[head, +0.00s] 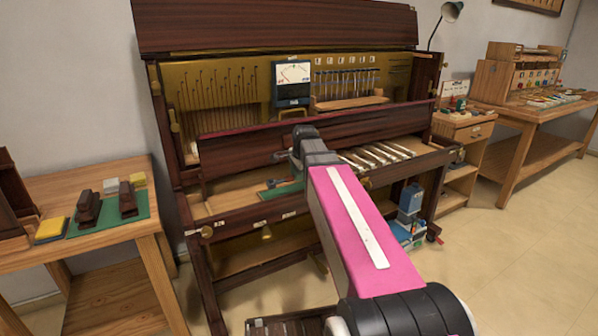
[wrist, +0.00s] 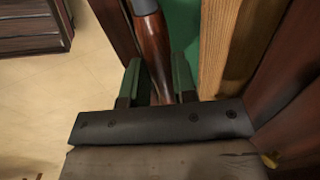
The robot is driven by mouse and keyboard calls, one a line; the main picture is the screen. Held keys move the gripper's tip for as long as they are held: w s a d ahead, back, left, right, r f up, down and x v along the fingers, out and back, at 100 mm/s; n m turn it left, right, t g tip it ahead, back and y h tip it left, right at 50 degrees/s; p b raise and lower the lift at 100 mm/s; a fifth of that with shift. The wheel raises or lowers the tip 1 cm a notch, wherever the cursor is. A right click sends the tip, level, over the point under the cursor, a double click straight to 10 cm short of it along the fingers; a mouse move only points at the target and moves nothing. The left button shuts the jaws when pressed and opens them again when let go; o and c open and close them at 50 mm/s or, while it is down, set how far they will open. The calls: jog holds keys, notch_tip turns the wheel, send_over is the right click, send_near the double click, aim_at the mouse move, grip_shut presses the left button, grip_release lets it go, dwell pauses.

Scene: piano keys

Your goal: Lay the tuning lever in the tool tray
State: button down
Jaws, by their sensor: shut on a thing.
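In the wrist view my gripper (wrist: 157,75) is shut on the tuning lever (wrist: 154,45), with its green-padded fingers on either side of the polished brown wooden handle. A grey metal part of the lever shows at the top edge; the rest is cut off. Just right of the lever is a green surface (wrist: 185,28) beside a light wooden strip (wrist: 226,45); I cannot tell whether this is the tool tray. In the head view my gripper (head: 302,146) is over the piano's key area, and my pink arm hides much of what is below. The lever is not distinguishable there.
The open upright piano (head: 240,235) stands ahead, with a green patch (head: 282,190) on its key bed and bare keys (head: 375,155) right of my arm. A side table (head: 100,187) with blocks stands left. A workbench (head: 530,110) stands right. Tiled floor is clear at front right.

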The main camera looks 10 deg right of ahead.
jog(key=shift+w+a+f, duration=0.2)
jog(key=shift+w+f, duration=0.45)
jog(key=shift+f, duration=0.25)
jog(key=shift+w+a+f, duration=0.2)
jog(key=shift+w+f, duration=0.4)
jog(key=shift+f, duration=1.5)
jog(key=c, duration=0.8)
grip_release()
jog(key=shift+c, duration=0.2)
jog(key=shift+s+v, duration=0.25)
jog(key=shift+v, duration=1.65)
jog(key=shift+s+v, duration=0.2)
jog(key=shift+v, duration=1.7)
jog(key=shift+f, duration=0.15)
